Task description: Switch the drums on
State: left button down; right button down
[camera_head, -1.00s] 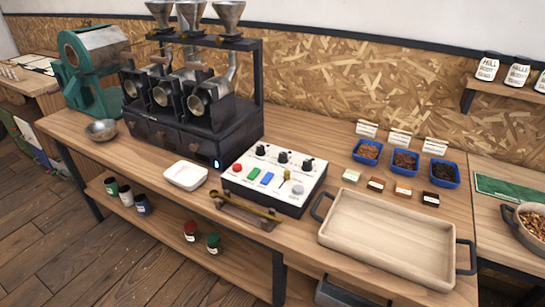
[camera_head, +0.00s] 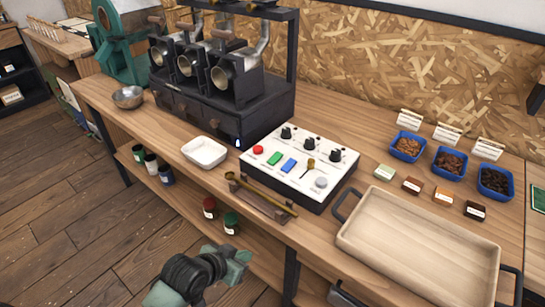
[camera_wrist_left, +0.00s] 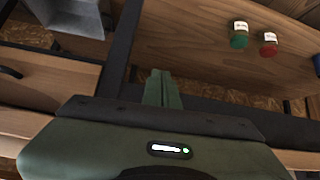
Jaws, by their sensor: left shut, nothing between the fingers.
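A white control panel (camera_head: 300,187) stands on the wooden bench. It carries a red button (camera_head: 258,150), a green button (camera_head: 275,158), a blue button (camera_head: 289,165), several black knobs (camera_head: 310,145), a small brass lever (camera_head: 308,168) and a grey round button (camera_head: 321,182). Behind it stands the black roaster (camera_head: 262,107) with three drums (camera_head: 222,78) under metal funnels. My left gripper (camera_head: 240,256) is low in front of the bench, apart from the panel. In the left wrist view its fingers (camera_wrist_left: 163,88) are together and empty. My right gripper is out of view.
A brass scoop (camera_head: 262,194) on a wooden rest lies before the panel. A white dish (camera_head: 205,152) is to its left; a wooden tray (camera_head: 425,255) with dark handles is to its right. Jars (camera_head: 230,223) stand on the lower shelf. Blue bean trays (camera_head: 448,163) sit further back.

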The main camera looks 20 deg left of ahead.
pick_arm(q)
notch_tip(320, 180, up, 6)
jog(key=d+t, duration=0.1)
notch_tip(320, 180, up, 16)
jog(key=m+t+h, duration=0.1)
jog(key=t+h, duration=0.2)
jog(key=t, duration=0.3)
send_over(272, 160)
jog(key=s, duration=0.1)
jog(key=shift+a+r, duration=0.1)
jog(key=f, duration=0.1)
jog(key=w+f, duration=0.1)
jog(key=f, duration=0.1)
jog(key=shift+f, duration=0.65)
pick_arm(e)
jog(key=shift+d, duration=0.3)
